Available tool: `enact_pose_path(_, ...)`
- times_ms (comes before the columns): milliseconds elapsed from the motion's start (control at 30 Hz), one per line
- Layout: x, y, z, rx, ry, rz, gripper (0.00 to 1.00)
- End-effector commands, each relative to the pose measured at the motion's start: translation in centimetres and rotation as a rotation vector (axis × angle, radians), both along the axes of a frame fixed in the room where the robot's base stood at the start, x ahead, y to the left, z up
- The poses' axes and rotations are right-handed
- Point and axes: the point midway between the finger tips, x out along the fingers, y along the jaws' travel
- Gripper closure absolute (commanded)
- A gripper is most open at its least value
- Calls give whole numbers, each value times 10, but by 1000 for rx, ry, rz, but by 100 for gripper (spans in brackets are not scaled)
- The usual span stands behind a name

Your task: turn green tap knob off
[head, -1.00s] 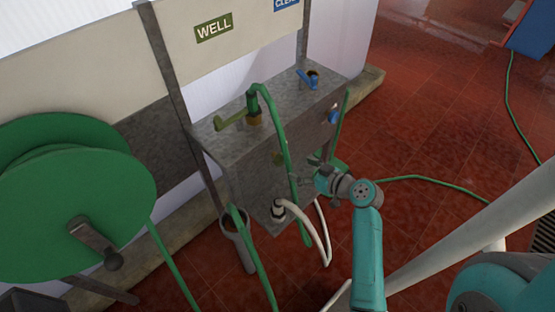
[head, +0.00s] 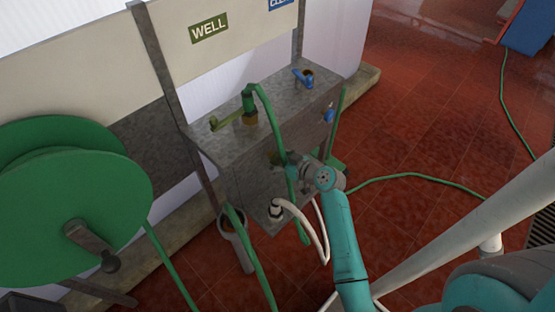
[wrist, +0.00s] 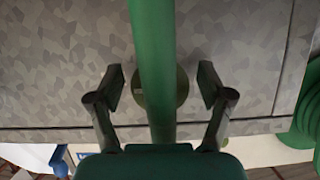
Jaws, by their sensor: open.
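A round olive-green knob (wrist: 181,88) sits on the front of the grey metal box, partly hidden behind a green hose (wrist: 153,60) in the wrist view. In the head view the knob (head: 273,157) is small and partly covered by the hose and my gripper. My gripper (wrist: 160,84) is open, with one finger on each side of the hose and knob. Nothing is seen clamped between the fingers. Whether a finger touches the knob, I cannot tell. A green tap with an olive lever (head: 228,121) stands on top of the box under the WELL sign (head: 209,28).
The hose hangs down the box front, between my gripper and the knob. A blue tap (head: 303,77) and blue knob (head: 329,115) are at the right. A white hose (head: 312,225) loops below. A green reel (head: 75,200) stands left. Open red tiled floor lies right.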

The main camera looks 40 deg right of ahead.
Motion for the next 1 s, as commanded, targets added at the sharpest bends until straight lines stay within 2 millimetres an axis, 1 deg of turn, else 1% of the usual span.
enact_pose_path(100, 0, 0, 0, 0, 0, 0, 21)
enact_pose_path(133, 0, 0, 0, 0, 0, 0, 23)
enact_pose_path(167, 0, 0, 0, 0, 0, 0, 31)
enact_pose_path(200, 0, 0, 0, 0, 0, 0, 41)
enact_pose_path(267, 0, 0, 0, 0, 0, 0, 56)
enact_pose_path(300, 0, 0, 0, 0, 0, 0, 66)
enact_pose_path(367, 0, 0, 0, 0, 0, 0, 80)
enact_pose_path(567, 0, 0, 0, 8, 0, 0, 80)
enact_pose_path(767, 0, -1, 1, 63, 1, 0, 80)
enact_pose_path(1000, 0, 0, 0, 227, 8, 0, 80)
